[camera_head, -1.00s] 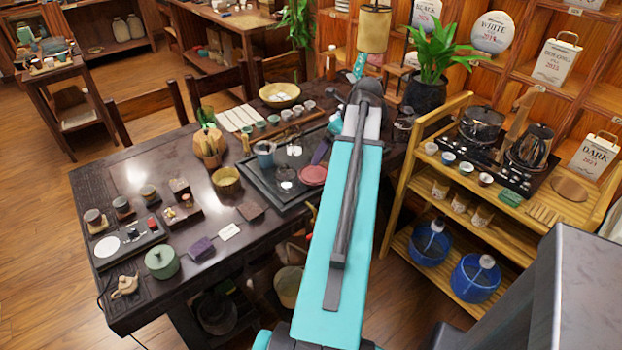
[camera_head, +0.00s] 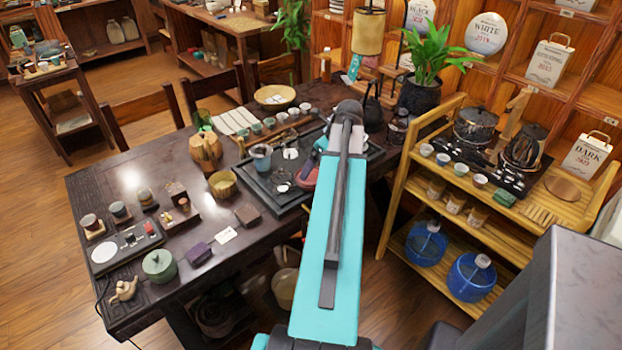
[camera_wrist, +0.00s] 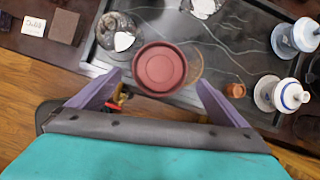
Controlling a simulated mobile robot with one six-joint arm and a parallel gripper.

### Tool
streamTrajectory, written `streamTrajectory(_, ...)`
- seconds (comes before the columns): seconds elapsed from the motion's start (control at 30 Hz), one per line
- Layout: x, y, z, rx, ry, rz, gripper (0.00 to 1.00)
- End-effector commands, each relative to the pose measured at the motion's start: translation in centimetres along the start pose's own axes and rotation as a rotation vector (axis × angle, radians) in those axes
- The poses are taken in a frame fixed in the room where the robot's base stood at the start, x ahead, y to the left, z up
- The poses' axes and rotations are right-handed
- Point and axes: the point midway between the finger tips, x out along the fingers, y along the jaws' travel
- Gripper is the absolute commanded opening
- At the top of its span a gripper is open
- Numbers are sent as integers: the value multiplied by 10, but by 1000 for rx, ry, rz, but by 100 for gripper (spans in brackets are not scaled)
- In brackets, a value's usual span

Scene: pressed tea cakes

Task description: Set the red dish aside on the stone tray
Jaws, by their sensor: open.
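The red dish (camera_wrist: 159,68) is round with a raised rim. In the wrist view it lies near the edge of the dark stone tray (camera_wrist: 240,40), beside a clear glass vessel. In the head view the dish (camera_head: 309,178) is partly hidden by my arm, and the stone tray (camera_head: 262,184) lies on the dark table. My gripper (camera_wrist: 157,84) is open, its two purple fingers apart on either side of the dish's near side. It holds nothing. Whether the fingers are at the dish's height cannot be told.
Around the dish are a glass vessel (camera_wrist: 115,32), a small brown cup (camera_wrist: 235,90) and blue-and-white pieces (camera_wrist: 290,95) at right. A dark square block (camera_wrist: 64,26) and a white card (camera_wrist: 33,26) lie left of the tray. A wooden shelf cart (camera_head: 470,200) stands right of the table.

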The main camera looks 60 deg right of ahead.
Motion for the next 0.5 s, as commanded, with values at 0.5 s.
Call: streamTrajectory(0.5,18,1,0,-1,0,0,97)
